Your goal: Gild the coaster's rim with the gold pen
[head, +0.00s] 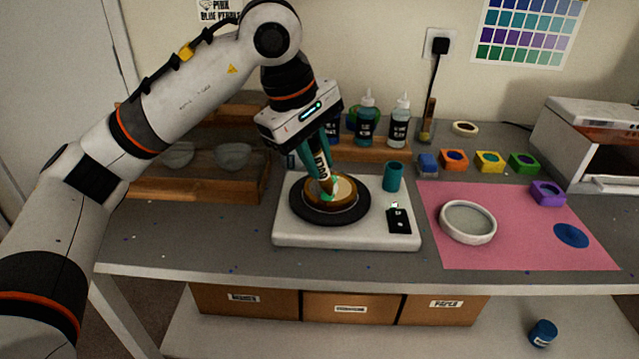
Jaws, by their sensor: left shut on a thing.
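My left gripper (322,165) points down over the turntable and is shut on the gold pen (325,183), a dark pen with a lettered barrel. The pen's lower end is at the coaster (344,191), close to its surface; I cannot tell if it touches. The coaster is round with a gold-brown edge and a pale and green top. It lies on the black disc (302,208) of a white turntable base (340,236). The gripper and pen hide part of the coaster. My right gripper is not in view.
A teal cup (393,177) and a small black device (399,221) stand on the base's right side. A pink mat (510,241) holds a round white mould (467,222). A wooden rack (190,188) with bowls is at left.

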